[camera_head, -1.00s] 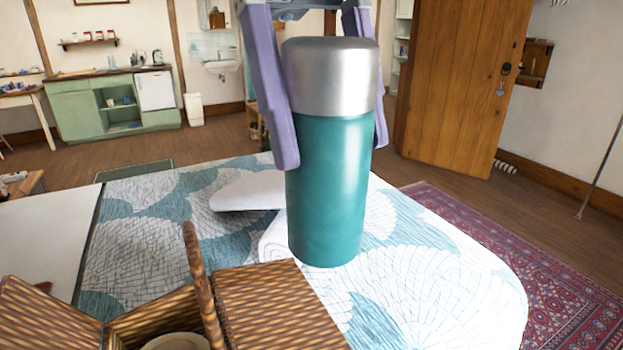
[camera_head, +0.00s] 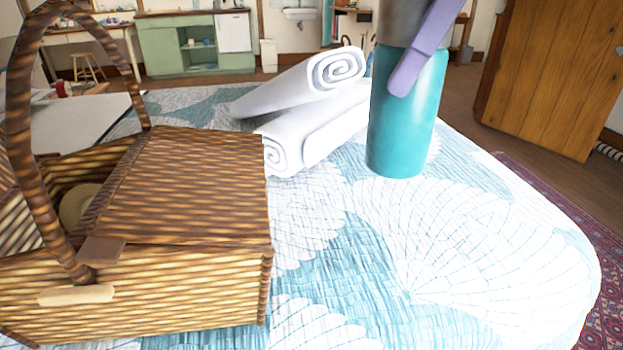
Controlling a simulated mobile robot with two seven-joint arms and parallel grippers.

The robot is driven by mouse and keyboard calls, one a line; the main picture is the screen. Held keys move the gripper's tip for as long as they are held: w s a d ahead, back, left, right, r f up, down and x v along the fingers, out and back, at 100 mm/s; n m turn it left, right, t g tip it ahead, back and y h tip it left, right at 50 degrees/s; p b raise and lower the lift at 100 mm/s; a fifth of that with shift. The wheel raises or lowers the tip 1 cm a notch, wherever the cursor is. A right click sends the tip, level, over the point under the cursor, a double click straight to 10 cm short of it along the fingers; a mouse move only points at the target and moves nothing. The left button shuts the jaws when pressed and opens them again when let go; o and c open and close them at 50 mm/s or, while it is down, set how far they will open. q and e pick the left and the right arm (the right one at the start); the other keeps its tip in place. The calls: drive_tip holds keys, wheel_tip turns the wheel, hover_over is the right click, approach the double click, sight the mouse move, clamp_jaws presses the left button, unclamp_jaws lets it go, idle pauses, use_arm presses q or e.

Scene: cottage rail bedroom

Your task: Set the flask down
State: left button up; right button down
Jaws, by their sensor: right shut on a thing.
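The flask (camera_head: 404,130), teal with a silver upper part, is near upright at the right of the towels, its top cut off by the picture edge. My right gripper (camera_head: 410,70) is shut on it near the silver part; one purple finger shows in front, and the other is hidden. The flask's base is over the blue and white patterned bedspread (camera_head: 480,230); I cannot tell if it touches. My left gripper is not in view.
A wicker basket (camera_head: 185,190) with a tall handle stands at the left. Two rolled white towels (camera_head: 310,125) lie between it and the flask. The bedspread is clear in front and right of the flask. A wooden door (camera_head: 550,80) stands behind.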

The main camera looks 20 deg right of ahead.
sight(418, 85)
drive_tip(key=f+m, duration=0.1)
drive_tip(key=d+f+m+b, duration=0.1)
drive_tip(key=w+f+m+t+h+b, duration=0.1)
drive_tip(key=shift+d+m, duration=0.35)
drive_tip(key=shift+m, duration=0.05)
drive_tip(key=shift+w+d+f+m+h+b, duration=0.15)
drive_tip(key=shift+d+m+h+b, duration=0.15)
drive_tip(key=shift+m, duration=0.2)
drive_tip(key=shift+d+f+m+h+b, duration=0.1)
drive_tip(key=shift+d+m+h+b, duration=0.1)
drive_tip(key=shift+m+b, duration=0.25)
use_arm(q)
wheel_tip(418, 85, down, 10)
drive_tip(key=b, duration=0.4)
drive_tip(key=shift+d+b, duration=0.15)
drive_tip(key=shift+b, duration=0.2)
use_arm(e)
wheel_tip(418, 85, down, 20)
drive_tip(key=shift+r+m, duration=0.15)
drive_tip(key=shift+m, duration=0.2)
drive_tip(key=shift+d, duration=0.1)
unclamp_jaws()
